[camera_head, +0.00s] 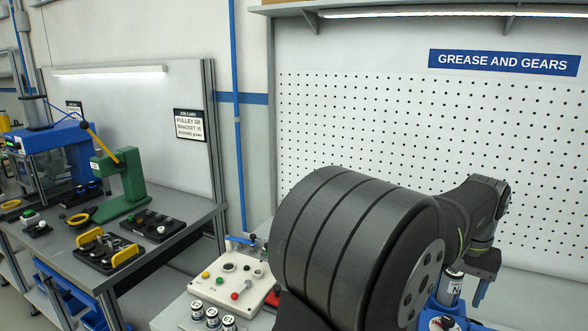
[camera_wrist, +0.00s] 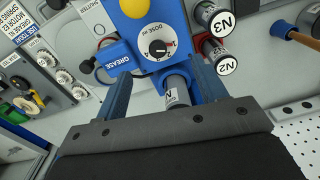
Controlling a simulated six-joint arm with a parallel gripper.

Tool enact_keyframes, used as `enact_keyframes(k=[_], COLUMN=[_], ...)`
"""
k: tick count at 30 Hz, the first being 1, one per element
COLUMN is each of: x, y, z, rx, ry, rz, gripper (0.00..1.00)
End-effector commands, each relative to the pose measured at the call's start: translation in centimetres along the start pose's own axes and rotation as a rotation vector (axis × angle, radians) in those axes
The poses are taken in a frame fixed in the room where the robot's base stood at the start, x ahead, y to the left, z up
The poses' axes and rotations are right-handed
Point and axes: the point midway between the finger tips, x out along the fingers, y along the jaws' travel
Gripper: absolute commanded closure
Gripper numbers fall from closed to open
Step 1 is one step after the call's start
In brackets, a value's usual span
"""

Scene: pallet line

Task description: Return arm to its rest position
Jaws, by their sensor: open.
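My gripper (camera_wrist: 158,72) is open in the wrist view, with its two blue fingers apart. A cylinder with a white label (camera_wrist: 177,95) stands between the fingers, below the blue grease unit (camera_wrist: 168,20) with its dose dial. I cannot tell whether either finger touches it. In the head view, my arm fills the lower middle and reaches right. My gripper (camera_head: 480,290) is partly hidden behind the arm, beside a labelled cylinder (camera_head: 449,289) and the blue unit (camera_head: 441,309).
A control box (camera_head: 235,281) and several small jars (camera_head: 212,318) are left of my arm. A pegboard (camera_head: 390,130) rises behind. A side bench (camera_head: 150,250) holds a green press (camera_head: 122,183).

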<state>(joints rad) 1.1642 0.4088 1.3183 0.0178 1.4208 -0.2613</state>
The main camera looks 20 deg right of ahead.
Motion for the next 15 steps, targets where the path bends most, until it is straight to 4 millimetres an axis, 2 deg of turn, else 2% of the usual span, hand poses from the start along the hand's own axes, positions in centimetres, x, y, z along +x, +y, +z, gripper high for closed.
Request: enact_keyframes(k=[6, 15], x=[1.6, 4.1], y=[-3.3, -6.9], z=[1.7, 4.2], rx=[0.130, 0.314], ry=[-0.003, -0.006], rz=[-0.006, -0.004], gripper=[0.35, 0.35])
